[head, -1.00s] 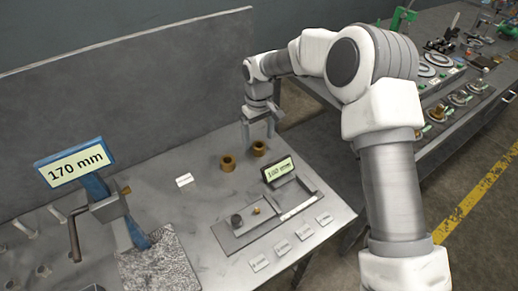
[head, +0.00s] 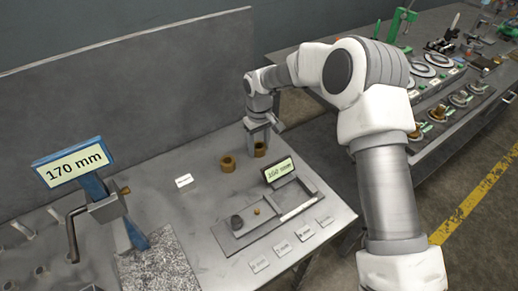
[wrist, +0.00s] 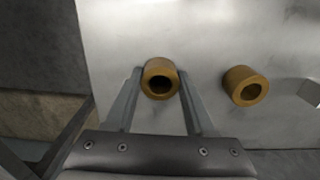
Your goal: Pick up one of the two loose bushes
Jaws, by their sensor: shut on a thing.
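Two brass-coloured bushes stand on the grey metal table. The right one in the head view (head: 260,150) is between the fingers of my gripper (head: 258,142). In the wrist view this held bush (wrist: 160,76) sits between the two finger ends (wrist: 160,84), its bore facing the camera. My gripper is shut on it from above. The other bush (head: 227,163) stands free a short way to the left; in the wrist view it is the free bush on the right (wrist: 245,86). The held bush appears to be at table level; I cannot tell whether it touches the table.
A fixture with a "170 mm" sign (head: 75,163) stands at the left. A grey tray (head: 238,243) with small parts and a tilted display (head: 279,171) lie in front of the bushes. Several white labels lie on the table. A back panel (head: 130,95) rises behind.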

